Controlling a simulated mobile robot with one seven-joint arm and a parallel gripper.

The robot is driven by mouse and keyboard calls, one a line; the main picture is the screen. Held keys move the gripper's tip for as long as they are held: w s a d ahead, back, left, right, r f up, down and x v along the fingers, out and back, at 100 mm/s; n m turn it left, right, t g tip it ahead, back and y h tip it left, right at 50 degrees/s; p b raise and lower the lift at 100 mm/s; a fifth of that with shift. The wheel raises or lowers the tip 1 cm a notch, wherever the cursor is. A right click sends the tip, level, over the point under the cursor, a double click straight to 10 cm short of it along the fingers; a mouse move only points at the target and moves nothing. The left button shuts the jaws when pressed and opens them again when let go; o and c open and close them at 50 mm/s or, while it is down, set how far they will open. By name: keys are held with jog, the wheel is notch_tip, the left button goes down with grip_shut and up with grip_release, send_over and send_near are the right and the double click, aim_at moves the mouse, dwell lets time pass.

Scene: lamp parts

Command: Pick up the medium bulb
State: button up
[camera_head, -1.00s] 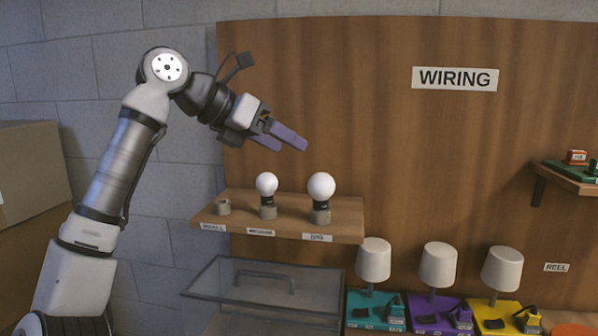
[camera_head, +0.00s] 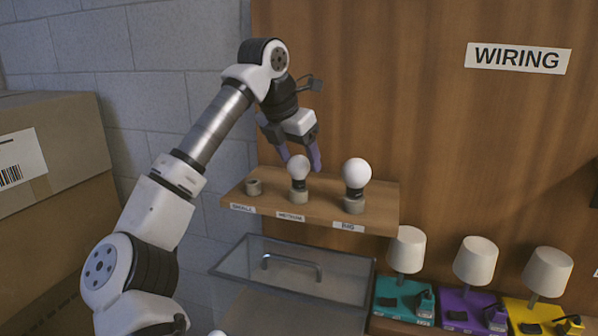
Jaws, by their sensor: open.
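The medium bulb (camera_head: 299,168) is white and round and stands upright in its holder (camera_head: 298,195) above the middle shelf label. My gripper (camera_head: 300,164) is open and points down at the bulb from above. Its purple fingers show one to the left of the bulb and one to the right, partly behind it. Whether they touch the glass cannot be told.
The big bulb (camera_head: 356,172) stands close on the right of the wooden shelf (camera_head: 380,205). An empty small holder (camera_head: 253,187) is on the left. Below are a clear lidded box (camera_head: 290,268) and several lamps, such as one on a teal base (camera_head: 405,250). Cardboard boxes (camera_head: 60,190) stand at left.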

aim_at(301, 173)
jog(key=shift+a+p+x, duration=0.15)
jog(key=shift+p+x, duration=0.45)
jog(key=shift+x, duration=0.75)
jog(key=shift+a+p+x, duration=0.15)
jog(key=shift+p+x, duration=0.4)
jog(key=shift+x, duration=0.75)
jog(key=shift+w, duration=0.1)
jog(key=c, duration=0.9)
